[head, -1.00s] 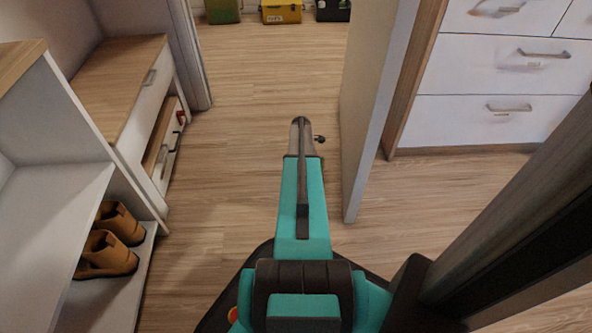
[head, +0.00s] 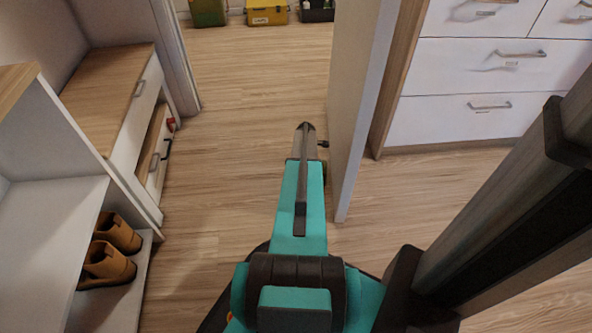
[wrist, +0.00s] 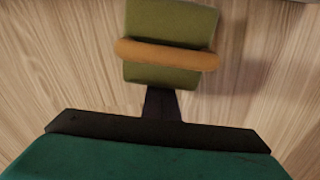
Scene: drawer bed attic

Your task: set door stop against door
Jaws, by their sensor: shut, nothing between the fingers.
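The door (head: 358,105) stands open as a tall pale panel right of my arm in the head view. In the wrist view, an olive-green block with an orange-brown bar across it, seemingly the door stop (wrist: 170,20), lies over the wood floor. My gripper (wrist: 160,101) is shut and empty, its dark fingers pointing at the block's near edge. I cannot tell whether they touch it.
A white drawer unit (head: 470,85) stands right of the door. A low cabinet (head: 125,120) and an open shelf with brown shoes (head: 107,262) line the left. Several boxes, one yellow (head: 267,12), stand at the far end. The floor between (head: 245,85) is clear.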

